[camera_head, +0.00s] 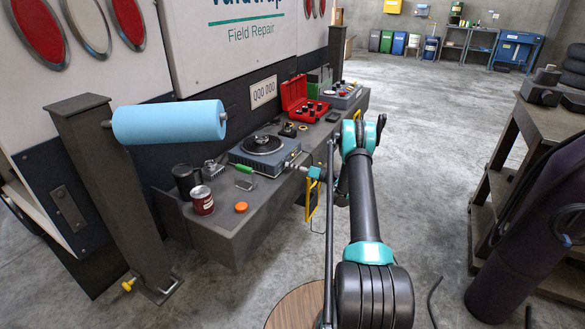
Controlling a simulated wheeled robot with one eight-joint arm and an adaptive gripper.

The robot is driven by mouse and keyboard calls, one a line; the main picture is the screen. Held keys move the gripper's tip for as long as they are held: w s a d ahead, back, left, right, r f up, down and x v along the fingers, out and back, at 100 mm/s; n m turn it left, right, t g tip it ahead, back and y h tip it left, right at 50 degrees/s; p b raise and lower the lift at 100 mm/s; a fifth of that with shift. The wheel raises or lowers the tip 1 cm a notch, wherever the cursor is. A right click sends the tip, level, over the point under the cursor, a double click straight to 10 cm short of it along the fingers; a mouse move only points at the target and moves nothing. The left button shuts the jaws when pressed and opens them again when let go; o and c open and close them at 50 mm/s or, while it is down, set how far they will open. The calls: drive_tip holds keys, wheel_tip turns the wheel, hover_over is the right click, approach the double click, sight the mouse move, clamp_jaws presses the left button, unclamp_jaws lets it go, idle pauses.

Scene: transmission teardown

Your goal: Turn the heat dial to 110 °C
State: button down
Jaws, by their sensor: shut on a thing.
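The blue-grey heater (250,160) sits on the dark bench, with a round dark plate and a bearing-like part on top. My gripper (293,166) reaches in from the right, its fingers against the right end of the heater's near face. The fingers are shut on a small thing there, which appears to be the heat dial. The dial itself is hidden by the fingers, and its scale and setting are too small to read.
On the bench (225,228) are a dark red can (202,200), an orange cap (241,207), a green-handled tool (244,184) and an open red case (298,99). A work table (545,125) is at right.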

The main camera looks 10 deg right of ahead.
drive_tip(key=m, duration=2.8)
drive_tip(key=shift+f, duration=0.1)
idle(0.4)
drive_tip(key=c, duration=1.2)
unclamp_jaws()
drive_tip(key=v, duration=1.2)
drive_tip(key=shift+d, duration=0.1)
